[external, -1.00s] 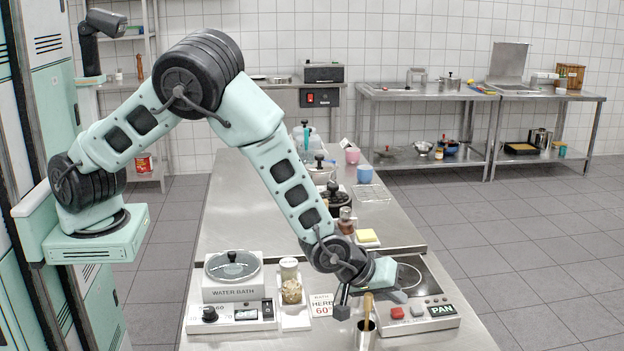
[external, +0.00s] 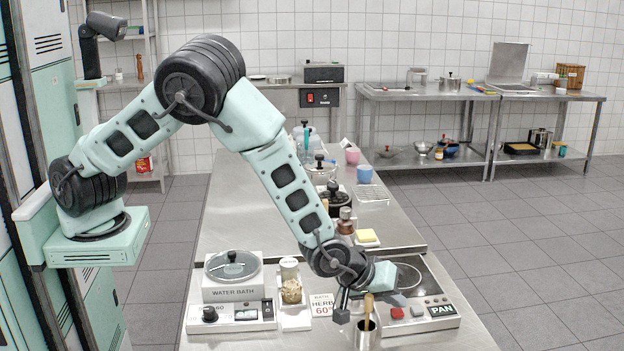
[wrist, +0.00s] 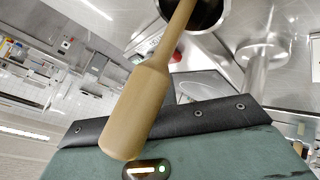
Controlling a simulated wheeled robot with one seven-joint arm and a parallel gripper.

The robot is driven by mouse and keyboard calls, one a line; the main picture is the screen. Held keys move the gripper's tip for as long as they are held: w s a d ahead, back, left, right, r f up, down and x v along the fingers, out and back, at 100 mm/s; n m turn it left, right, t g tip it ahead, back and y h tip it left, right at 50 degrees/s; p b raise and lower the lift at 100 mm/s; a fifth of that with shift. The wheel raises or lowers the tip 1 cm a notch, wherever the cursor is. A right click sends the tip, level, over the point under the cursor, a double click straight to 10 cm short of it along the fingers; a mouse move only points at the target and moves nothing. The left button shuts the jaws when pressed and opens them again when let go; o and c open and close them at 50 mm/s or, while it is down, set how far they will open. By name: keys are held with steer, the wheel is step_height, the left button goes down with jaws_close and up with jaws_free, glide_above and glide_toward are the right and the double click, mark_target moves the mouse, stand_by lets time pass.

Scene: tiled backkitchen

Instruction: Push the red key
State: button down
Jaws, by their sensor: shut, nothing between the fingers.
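The red key (external: 397,313) sits on the front panel of the hot plate unit (external: 446,323) marked PAN, with a light key (external: 417,311) just right of it. My gripper (external: 398,299) is shut and empty, pointing down close above the red key. I cannot tell whether its tips touch the key. In the wrist view the mint hand and its dark edge fill the bottom, and the fingertips are hidden. A wooden handle crosses that view, and a small red patch (wrist: 175,57) shows beside it.
A metal cup (external: 366,335) with a wooden utensil (external: 368,307) stands just left of the red key, close to my gripper. Further left are a HERB 60 card (external: 322,305) and the water bath (external: 233,291). A red switch (external: 310,98) is on the far back counter.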

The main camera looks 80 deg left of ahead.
mark_target(392, 312)
steer(key=shift+f+b, duration=0.3)
steer(key=shift+f, duration=0.1)
stand_by(0.7)
steer(key=shift+r, duration=0.1)
steer(key=shift+r+p, duration=0.65)
steer(key=shift+r, duration=0.1)
step_height(392, 312, up, 6)
steer(key=p, duration=0.4)
steer(key=shift+p, duration=0.35)
